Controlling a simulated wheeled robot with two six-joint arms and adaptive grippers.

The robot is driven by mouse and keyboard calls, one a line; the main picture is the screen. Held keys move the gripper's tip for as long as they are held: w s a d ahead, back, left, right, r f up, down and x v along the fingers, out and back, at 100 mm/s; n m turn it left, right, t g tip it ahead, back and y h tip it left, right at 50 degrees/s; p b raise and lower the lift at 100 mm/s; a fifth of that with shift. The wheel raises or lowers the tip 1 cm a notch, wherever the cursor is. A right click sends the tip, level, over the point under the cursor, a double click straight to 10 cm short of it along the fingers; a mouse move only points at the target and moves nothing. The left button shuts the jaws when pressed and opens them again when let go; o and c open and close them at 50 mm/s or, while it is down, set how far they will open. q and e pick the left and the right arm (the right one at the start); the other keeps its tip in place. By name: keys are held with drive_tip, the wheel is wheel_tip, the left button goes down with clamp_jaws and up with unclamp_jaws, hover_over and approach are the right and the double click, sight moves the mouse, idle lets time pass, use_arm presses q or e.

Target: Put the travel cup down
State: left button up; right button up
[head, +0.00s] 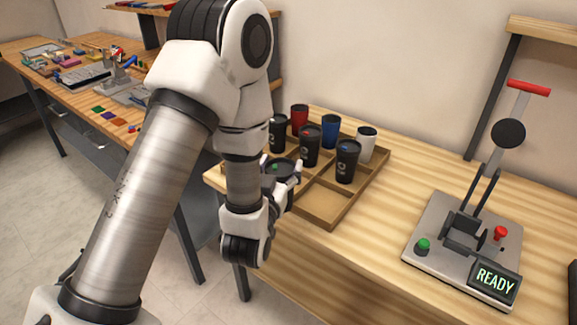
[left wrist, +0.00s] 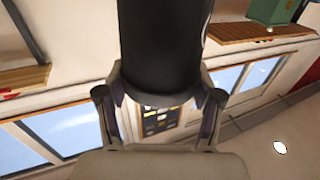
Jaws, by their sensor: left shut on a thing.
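My left gripper (head: 284,188) is shut on a black travel cup (head: 277,167) with a green mark on its lid, at the front left of the wooden compartment tray (head: 340,211). My wrist and arm hide the cup's lower part, so I cannot tell whether it touches the tray floor. In the left wrist view, the dark cup (left wrist: 164,50) fills the space between the two fingers of the left gripper (left wrist: 158,100). My right gripper is not in view.
Front compartments look empty. A lever press (head: 460,245) with a READY display stands right. A cluttered bench (head: 75,75) is at left.

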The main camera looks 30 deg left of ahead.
sight(282, 162)
use_arm(q)
drive_tip(key=shift+w+a+f+b, duration=0.35)
drive_tip(key=shift+w+b, duration=0.1)
drive_tip(key=shift+w, duration=0.15)
drive_tip(key=shift+w+a+f+b, duration=0.35)
drive_tip(key=shift+w+b, duration=0.1)
drive_tip(key=shift+w, duration=0.15)
drive_tip(key=shift+w+a+r+p, duration=0.3)
drive_tip(key=shift+w+p, duration=0.15)
drive_tip(key=shift+w, duration=0.1)
drive_tip(key=shift+w+a+r+p, duration=0.2)
drive_tip(key=shift+w+a+p, duration=0.05)
drive_tip(key=shift+w+p, duration=0.25)
drive_tip(key=w+a+f, duration=0.4)
drive_tip(key=w, duration=0.3)
drive_tip(key=shift+w+a+f+p, duration=0.2)
drive_tip(key=shift+f+p, duration=0.1)
drive_tip(key=shift+p, duration=0.15)
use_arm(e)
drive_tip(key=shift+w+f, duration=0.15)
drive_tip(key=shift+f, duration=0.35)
use_arm(q)
drive_tip(key=shift+f, duration=0.1)
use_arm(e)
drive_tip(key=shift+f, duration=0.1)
use_arm(q)
drive_tip(key=o, duration=0.7)
drive_tip(key=shift+o, duration=0.2)
